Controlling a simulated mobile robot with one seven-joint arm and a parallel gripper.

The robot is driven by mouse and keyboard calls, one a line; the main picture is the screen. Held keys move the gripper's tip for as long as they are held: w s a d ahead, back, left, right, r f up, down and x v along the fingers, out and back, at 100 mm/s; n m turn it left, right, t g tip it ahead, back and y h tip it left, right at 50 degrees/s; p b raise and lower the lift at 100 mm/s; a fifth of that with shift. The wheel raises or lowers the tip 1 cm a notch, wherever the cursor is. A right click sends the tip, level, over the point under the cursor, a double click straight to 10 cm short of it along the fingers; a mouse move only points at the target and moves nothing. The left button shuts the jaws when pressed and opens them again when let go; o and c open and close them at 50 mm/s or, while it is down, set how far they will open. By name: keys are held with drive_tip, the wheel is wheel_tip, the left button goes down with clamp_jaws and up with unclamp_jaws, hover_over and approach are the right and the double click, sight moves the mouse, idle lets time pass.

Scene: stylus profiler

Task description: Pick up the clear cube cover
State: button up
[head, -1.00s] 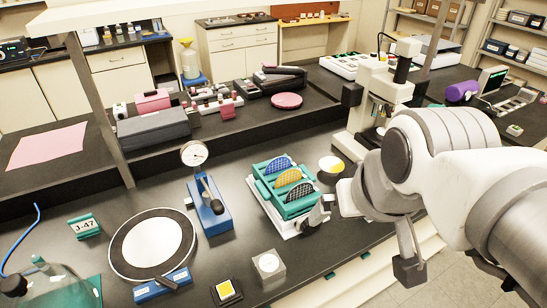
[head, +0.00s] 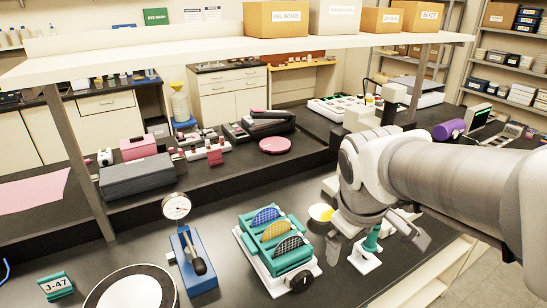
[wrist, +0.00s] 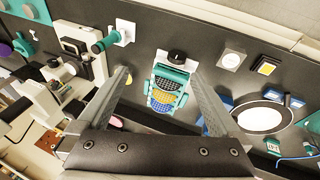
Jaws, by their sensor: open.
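The clear cube cover (wrist: 231,60) shows in the wrist view, right of centre near the top, as a small see-through block with a pale round top. It stands on the dark bench, and the head view does not show it now. My gripper (wrist: 160,78) is open and empty, its two fingers spread wide above the bench. The cube cover is beyond and to the right of the fingers, apart from them. In the head view my gripper (head: 374,243) hangs over the right part of the bench.
A teal rack with coloured wafers (head: 247,241) on a white tray stands left of my gripper. A teal post on a white base (head: 366,264) is close by my gripper. A blue dial gauge stand (head: 194,262) and a round plate (head: 130,290) are further left. A shelf (head: 220,52) hangs above.

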drive_tip(key=a+f+n+g+y+p, duration=0.1)
drive_tip(key=a+f+n+g, duration=0.1)
drive_tip(key=a+f+n, duration=0.6)
drive_tip(key=a+f+n+g, duration=0.2)
drive_tip(key=a+f+n, duration=0.3)
drive_tip(key=a+n, duration=0.45)
drive_tip(key=shift+m, duration=0.35)
drive_tip(key=f, duration=0.3)
drive_tip(key=f+b, duration=0.1)
drive_tip(key=f, duration=0.3)
drive_tip(key=s+f, duration=0.1)
drive_tip(key=f, duration=0.3)
drive_tip(key=shift+a+b, duration=0.3)
drive_tip(key=f, duration=0.6)
drive_tip(key=shift+w+d+f+b, duration=0.1)
drive_tip(key=shift+d+f+b, duration=0.15)
drive_tip(key=shift+b, duration=0.1)
drive_tip(key=c, duration=1.1)
